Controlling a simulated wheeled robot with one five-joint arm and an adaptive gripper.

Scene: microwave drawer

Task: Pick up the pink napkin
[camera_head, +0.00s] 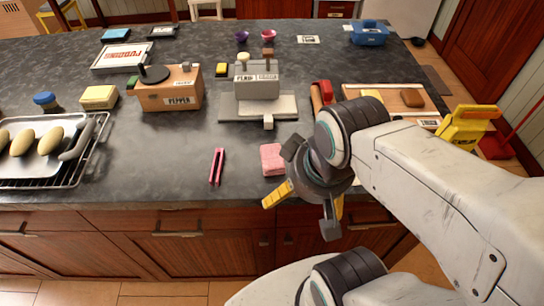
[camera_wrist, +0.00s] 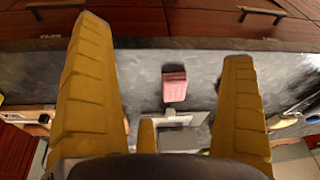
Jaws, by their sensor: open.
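The pink napkin (camera_head: 272,159) is a small folded pink block lying on the dark counter near its front edge. In the wrist view the napkin (camera_wrist: 174,86) shows between my two yellow fingers, apart from both. My gripper (camera_head: 306,203) is open and empty, in front of and to the right of the napkin in the head view, by the counter's front edge. Its spread fingers (camera_wrist: 162,42) fill both sides of the wrist view. No part of the napkin is touched.
Pink tongs (camera_head: 217,166) lie left of the napkin. A grey toaster-like box (camera_head: 256,80) on a light base stands behind it. A brown pepper box (camera_head: 168,90) and a tray of potato-like items (camera_head: 50,172) are farther left. The counter around the napkin is mostly clear.

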